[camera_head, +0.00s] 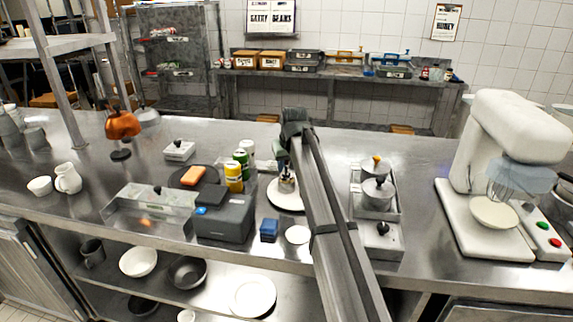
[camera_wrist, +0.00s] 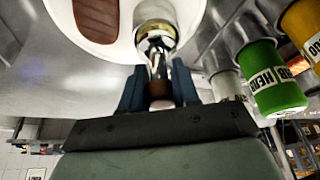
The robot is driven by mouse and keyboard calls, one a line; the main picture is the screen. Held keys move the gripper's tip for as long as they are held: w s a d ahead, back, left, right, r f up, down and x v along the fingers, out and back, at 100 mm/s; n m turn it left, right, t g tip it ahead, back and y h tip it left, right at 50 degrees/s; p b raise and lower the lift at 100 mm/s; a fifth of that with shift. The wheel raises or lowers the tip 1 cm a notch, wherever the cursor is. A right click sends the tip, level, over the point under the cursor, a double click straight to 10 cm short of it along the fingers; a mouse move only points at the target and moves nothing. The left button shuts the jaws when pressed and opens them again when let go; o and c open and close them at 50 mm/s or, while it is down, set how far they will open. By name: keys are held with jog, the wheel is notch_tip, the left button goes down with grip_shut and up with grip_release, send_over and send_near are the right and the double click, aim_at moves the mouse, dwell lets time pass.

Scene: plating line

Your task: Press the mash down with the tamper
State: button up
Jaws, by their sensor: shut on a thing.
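My gripper (camera_head: 284,160) is over the white plate (camera_head: 283,203) in the head view. In the wrist view the gripper (camera_wrist: 158,92) is shut on the tamper (camera_wrist: 157,58), a shiny metal tool with a brown end between the fingers. The tamper's far end is at a metal ring (camera_wrist: 155,32) standing on the plate (camera_wrist: 68,22). The ring also shows in the head view (camera_head: 286,186). I cannot tell how deep the tamper sits in it. A brown grooved piece of food (camera_wrist: 97,16) lies on the plate beside the ring.
Green (camera_head: 241,160) and yellow (camera_head: 233,178) cans stand left of the plate, near a grey box (camera_head: 224,220). A blue block (camera_head: 269,229) and small white dish (camera_head: 297,234) are in front. Lidded pots (camera_head: 378,194) and a mixer (camera_head: 510,130) stand right.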

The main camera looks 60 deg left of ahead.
jog(key=shift+f, duration=1.4)
dwell(1.9)
jog(key=shift+r, duration=0.1)
dwell(0.4)
jog(key=shift+r, duration=3.45)
